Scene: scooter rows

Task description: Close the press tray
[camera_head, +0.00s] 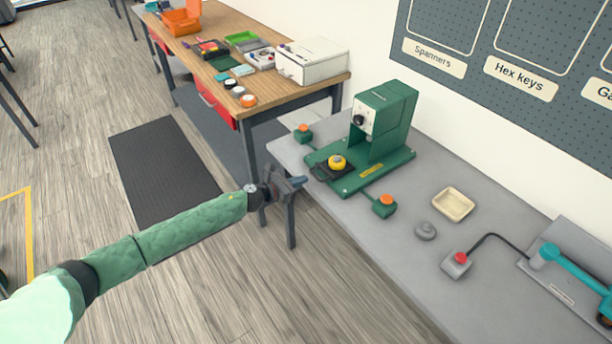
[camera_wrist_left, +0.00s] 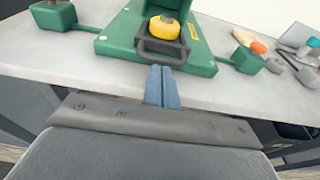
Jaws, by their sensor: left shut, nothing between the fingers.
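The green press (camera_head: 383,125) stands on the grey bench. Its black press tray (camera_head: 331,172) sticks out at the front of the green base and carries a yellow round piece (camera_head: 337,162). In the left wrist view the tray's dark handle (camera_wrist_left: 163,56) faces me, with the yellow piece (camera_wrist_left: 165,27) behind it. My left gripper (camera_head: 301,181) is shut and empty, just in front of the tray. In the wrist view its blue fingertips (camera_wrist_left: 162,72) are at the handle; I cannot tell whether they touch it. My right gripper is not in view.
Two green boxes with orange buttons (camera_head: 303,132) (camera_head: 385,204) flank the press. A beige dish (camera_head: 453,204), a grey round piece (camera_head: 425,231) and a red-button box (camera_head: 457,262) lie to the right. A wooden workbench (camera_head: 253,34) stands behind. Floor in front is clear.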

